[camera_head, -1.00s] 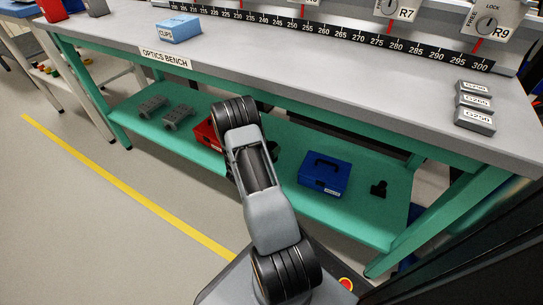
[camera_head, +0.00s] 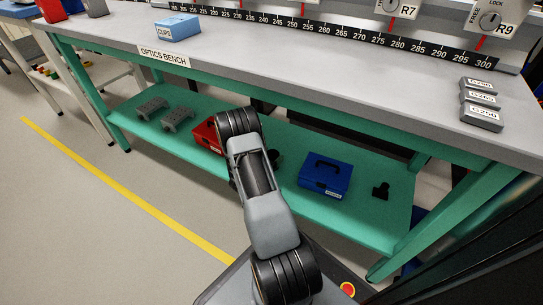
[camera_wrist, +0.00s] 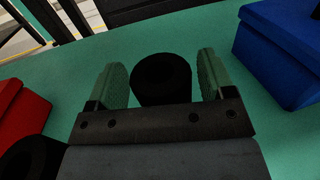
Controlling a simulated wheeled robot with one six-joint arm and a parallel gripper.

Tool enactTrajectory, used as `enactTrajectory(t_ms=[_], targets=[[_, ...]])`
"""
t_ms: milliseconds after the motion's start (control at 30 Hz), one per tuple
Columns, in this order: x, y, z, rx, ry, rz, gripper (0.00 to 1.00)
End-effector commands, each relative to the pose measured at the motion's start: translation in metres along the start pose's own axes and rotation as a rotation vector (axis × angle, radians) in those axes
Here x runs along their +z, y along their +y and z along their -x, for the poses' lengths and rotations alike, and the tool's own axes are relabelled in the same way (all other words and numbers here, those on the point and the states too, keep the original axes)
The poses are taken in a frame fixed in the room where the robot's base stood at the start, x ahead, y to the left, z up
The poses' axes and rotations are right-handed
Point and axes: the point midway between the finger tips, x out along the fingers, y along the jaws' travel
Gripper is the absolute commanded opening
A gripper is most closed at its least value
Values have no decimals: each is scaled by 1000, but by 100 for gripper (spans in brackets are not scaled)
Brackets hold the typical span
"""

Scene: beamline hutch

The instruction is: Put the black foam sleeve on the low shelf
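The black foam sleeve (camera_wrist: 161,79) shows in the wrist view as a dark, upright-looking ring with a hollow end. It is between the green-padded fingers of my gripper (camera_wrist: 163,80), with a narrow gap on each side. The gripper is open. The sleeve appears to be at the green low shelf (camera_wrist: 60,90); whether its base touches the shelf is hidden. The low shelf (camera_head: 365,222) runs under the optics bench in the head view. There my arm hides most of the gripper area, and a dark shape (camera_head: 273,157) beside the arm cannot be identified clearly.
A red box (camera_wrist: 18,108) lies to the left and a blue case (camera_wrist: 285,50) to the right of the gripper. Another black rounded thing (camera_wrist: 30,157) is at lower left. A small black part (camera_head: 381,190) and grey blocks (camera_head: 178,119) are on the shelf. The bench top (camera_head: 330,80) overhangs it.

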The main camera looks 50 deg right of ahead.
Motion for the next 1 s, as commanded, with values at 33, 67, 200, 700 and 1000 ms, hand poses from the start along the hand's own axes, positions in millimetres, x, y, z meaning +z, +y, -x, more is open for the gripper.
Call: enactTrajectory(t_ms=[33,67,200,700,1000], targets=[[0,0,0,0,0,0,80],[0,0,0,0,0,0,83],[0,0,0,0,0,0,83],[6,1,57,6,2,3,83],[5,1,104,4,2,2,83]])
